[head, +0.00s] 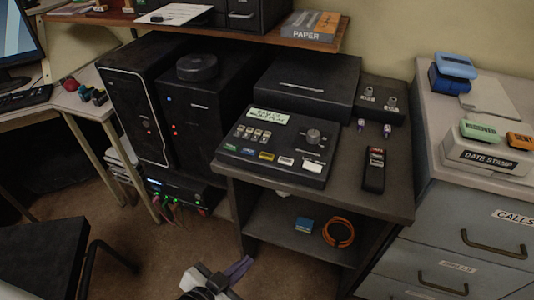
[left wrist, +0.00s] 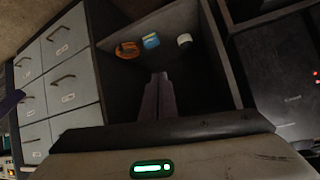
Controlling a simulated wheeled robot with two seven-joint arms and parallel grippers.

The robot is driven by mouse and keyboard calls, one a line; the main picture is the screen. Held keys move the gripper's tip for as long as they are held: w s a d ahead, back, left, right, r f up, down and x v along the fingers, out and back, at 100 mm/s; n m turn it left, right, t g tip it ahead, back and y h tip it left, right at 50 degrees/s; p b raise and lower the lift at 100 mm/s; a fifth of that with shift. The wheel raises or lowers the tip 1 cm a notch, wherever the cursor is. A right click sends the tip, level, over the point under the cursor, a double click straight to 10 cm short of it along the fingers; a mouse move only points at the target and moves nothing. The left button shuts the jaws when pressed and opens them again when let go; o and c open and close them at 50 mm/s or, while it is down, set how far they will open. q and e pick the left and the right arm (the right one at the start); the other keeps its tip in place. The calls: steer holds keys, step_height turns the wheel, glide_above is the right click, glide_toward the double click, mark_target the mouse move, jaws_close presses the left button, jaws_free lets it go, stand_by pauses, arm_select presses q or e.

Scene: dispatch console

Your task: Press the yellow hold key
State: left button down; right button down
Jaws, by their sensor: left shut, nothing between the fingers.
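The yellow hold key (head: 266,156) is in the front row of keys on the dark sloped console (head: 240,165), between a blue key (head: 249,151) and a white key (head: 286,161). Its lettering is too small to read. My left gripper (head: 240,267) is low in front of the desk unit, well below the console and apart from it. Its purplish fingers are shut and empty. In the left wrist view the closed fingers (left wrist: 160,97) point toward the open shelf, and the yellow key does not show. A purplish sliver at that view's left edge may be my right gripper.
A dark handset (head: 374,170) lies right of the console. An orange cable coil (head: 338,232) and blue box (head: 304,225) sit on the shelf below. The desk's front edge (head: 300,197) lies between my gripper and the keys. Grey drawers (head: 450,240) stand at right.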

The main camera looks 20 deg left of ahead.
arm_select(q)
steer(key=w+d+r+m+t+h, duration=0.3)
steer(key=w+r+m, duration=0.25)
steer(key=r, duration=0.55)
steer(key=w+d+r+m+t+h, duration=0.3)
steer(key=w+r+m, duration=0.25)
steer(key=r, duration=0.45)
steer(key=s+d+r+m+g+h, duration=0.2)
steer(key=d+r+m+g+h, duration=0.3)
steer(key=m, duration=0.8)
steer(key=s+d+r+m+g+h, duration=0.2)
steer(key=d+r+m+g+h, duration=0.35)
steer(key=m, duration=0.75)
steer(key=w+a+m+t+y, duration=0.1)
steer(key=w+a+m+y, duration=0.3)
steer(key=a+y, duration=0.3)
steer(key=w+a+m+y+p, duration=0.1)
steer(key=w+a+m+y, duration=0.3)
steer(key=w+a+y, duration=0.3)
steer(key=a+y, duration=0.1)
steer(key=a, duration=0.2)
steer(key=shift+w+a+r+m+t, duration=0.2)
steer(key=shift+a+r+m+t, duration=0.1)
steer(key=shift+r+m+t, duration=0.1)
arm_select(e)
steer(key=shift+w+d+r, duration=0.2)
steer(key=shift+r, duration=0.35)
